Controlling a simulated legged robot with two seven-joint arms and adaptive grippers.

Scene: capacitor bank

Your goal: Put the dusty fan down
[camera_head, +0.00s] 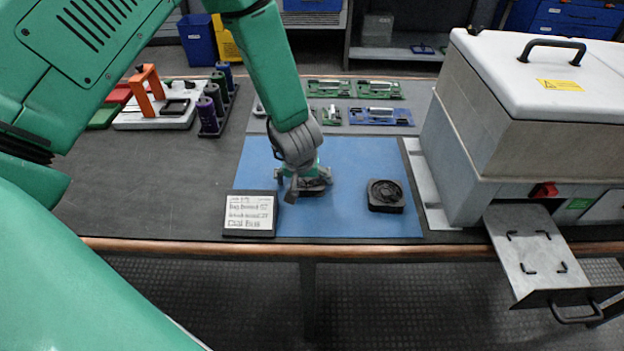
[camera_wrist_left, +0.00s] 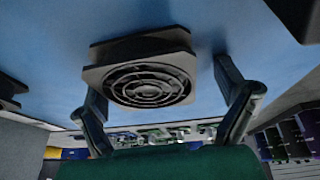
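A dark square fan (camera_head: 312,187) is on the blue mat (camera_head: 345,222), under my left gripper (camera_head: 302,184) and partly hidden by it in the head view. In the left wrist view this fan (camera_wrist_left: 150,82), with its round grille, sits between the two spread fingers of my left gripper (camera_wrist_left: 165,95). A clear gap shows between the fan and the right-hand finger; the left-hand finger is close to the fan's edge. A second dark fan (camera_head: 385,196) lies on the mat to the right. Which one is dusty I cannot tell. My right gripper is not in view.
A label plate (camera_head: 249,213) stands left of the fans. Green and blue circuit boards (camera_head: 368,103) lie behind the mat. A large white-lidded machine (camera_head: 520,110) with an extended tray (camera_head: 525,250) is at right. Purple and green cylinders (camera_head: 210,105) stand at left.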

